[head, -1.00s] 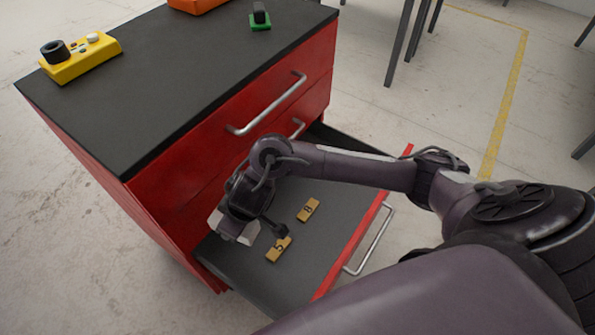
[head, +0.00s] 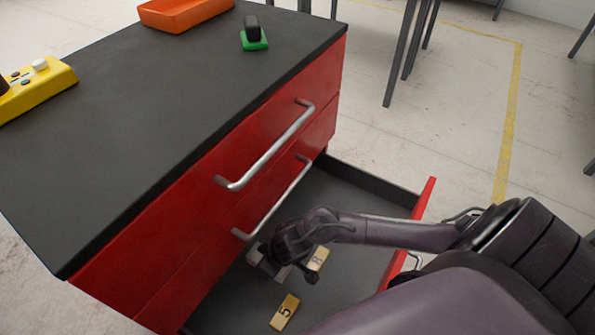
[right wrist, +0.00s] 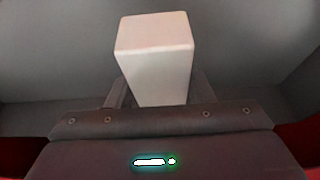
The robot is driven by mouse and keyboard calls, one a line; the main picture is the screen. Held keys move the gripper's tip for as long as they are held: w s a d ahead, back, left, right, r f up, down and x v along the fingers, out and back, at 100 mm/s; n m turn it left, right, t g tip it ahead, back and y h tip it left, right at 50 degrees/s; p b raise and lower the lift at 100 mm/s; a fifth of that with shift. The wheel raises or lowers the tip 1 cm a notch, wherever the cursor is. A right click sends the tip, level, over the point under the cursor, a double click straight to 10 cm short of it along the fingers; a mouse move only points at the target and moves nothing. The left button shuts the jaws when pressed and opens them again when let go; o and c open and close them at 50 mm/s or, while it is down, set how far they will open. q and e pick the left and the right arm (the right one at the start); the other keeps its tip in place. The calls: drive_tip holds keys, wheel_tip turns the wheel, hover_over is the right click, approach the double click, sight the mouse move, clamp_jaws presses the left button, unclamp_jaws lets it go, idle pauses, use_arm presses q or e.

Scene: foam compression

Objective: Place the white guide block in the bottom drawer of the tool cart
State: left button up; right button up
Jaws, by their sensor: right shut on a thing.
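The white guide block (right wrist: 155,65) stands out between the fingers of my right gripper (right wrist: 157,95) in the right wrist view. The gripper is shut on it. In the head view my right gripper (head: 277,262) reaches down into the open bottom drawer (head: 240,297) of the red tool cart (head: 190,215), near the cart's front. Only a small pale part of the block shows there, partly hidden by the gripper. I cannot tell whether the block touches the drawer floor. My left gripper is not in view.
Two yellowish number tiles lie in the drawer: one marked 5 (head: 285,312), the other (head: 318,259) close beside the gripper. On the cart top are a yellow box (head: 40,90), an orange tray (head: 185,14) and a green-based item (head: 254,40).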

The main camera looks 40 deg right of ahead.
drive_tip(key=w+d, duration=0.1)
drive_tip(key=d, duration=0.2)
drive_tip(key=w+d, duration=0.2)
drive_tip(key=d, duration=0.2)
drive_tip(key=w+d+b, duration=0.1)
drive_tip(key=d, duration=0.3)
drive_tip(key=shift+w+d, duration=0.15)
drive_tip(key=shift+w, duration=0.2)
drive_tip(key=f, duration=0.1)
drive_tip(key=d+b, duration=0.1)
drive_tip(key=f, duration=0.1)
drive_tip(key=shift+w+d+f+b, duration=0.15)
drive_tip(key=shift+w+f+b, duration=0.1)
drive_tip(key=shift+f+b, duration=0.15)
drive_tip(key=shift+f, duration=0.3)
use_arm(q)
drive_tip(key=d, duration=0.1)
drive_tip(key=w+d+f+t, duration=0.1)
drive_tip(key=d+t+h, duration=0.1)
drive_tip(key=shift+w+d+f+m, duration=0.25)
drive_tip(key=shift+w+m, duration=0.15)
use_arm(e)
drive_tip(key=shift+f, duration=0.1)
drive_tip(key=shift+f, duration=0.1)
drive_tip(key=o, duration=1.1)
